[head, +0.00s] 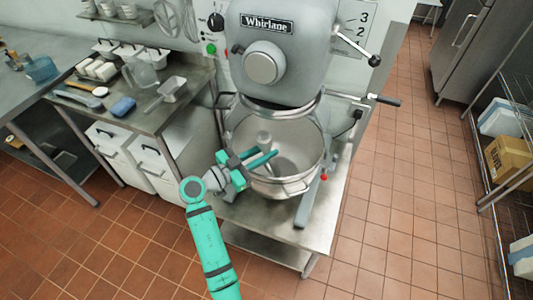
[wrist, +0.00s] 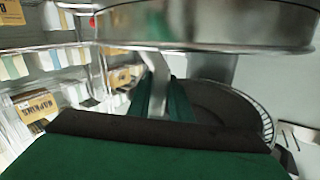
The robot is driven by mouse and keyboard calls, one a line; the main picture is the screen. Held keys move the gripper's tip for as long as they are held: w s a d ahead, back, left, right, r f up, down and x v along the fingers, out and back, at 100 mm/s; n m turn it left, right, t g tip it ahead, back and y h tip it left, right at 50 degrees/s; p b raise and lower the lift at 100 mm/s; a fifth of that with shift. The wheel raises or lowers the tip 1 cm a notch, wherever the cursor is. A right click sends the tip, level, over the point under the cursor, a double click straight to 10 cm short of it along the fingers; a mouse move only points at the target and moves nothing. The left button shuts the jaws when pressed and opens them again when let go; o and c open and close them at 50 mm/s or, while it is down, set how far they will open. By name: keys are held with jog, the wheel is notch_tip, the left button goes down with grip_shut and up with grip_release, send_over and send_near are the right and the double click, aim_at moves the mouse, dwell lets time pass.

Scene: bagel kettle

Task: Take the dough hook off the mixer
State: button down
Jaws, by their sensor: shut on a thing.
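The grey mixer (head: 265,65) stands on a steel table with its metal bowl (head: 303,160) below the head. The dough hook (head: 264,138) shows as a pale grey piece hanging into the bowl; its top and lower end are not clear. My gripper (head: 267,157) reaches in over the bowl's left front rim, its teal fingers level and closed around the hook. In the wrist view, a grey metal piece of the hook (wrist: 155,72) runs between the two green fingers. I cannot tell whether the hook is still joined to the mixer.
The bowl rim lies close under my gripper. A lever with a black knob (head: 374,60) and another handle (head: 385,99) stick out on the mixer's right. A steel side table (head: 150,118) with pans and tools stands left.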

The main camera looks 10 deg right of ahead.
aim_at(264, 139)
jog(key=shift+s+a+r, duration=0.1)
jog(key=shift+s+r, duration=0.1)
jog(key=shift+r, duration=1)
jog(key=shift+s+a+r, duration=0.15)
jog(key=shift+s+r, duration=0.05)
jog(key=shift+r, duration=0.95)
jog(key=shift+s+a+r, duration=0.1)
jog(key=shift+s+r, duration=0.1)
jog(key=shift+r, duration=1.1)
jog(key=s+a+r, duration=0.3)
jog(key=s+r, duration=0.2)
jog(key=r, duration=0.3)
jog(key=shift+r+m+t+h, duration=0.3)
jog(key=shift+r, duration=0.1)
jog(key=shift+s, duration=0.2)
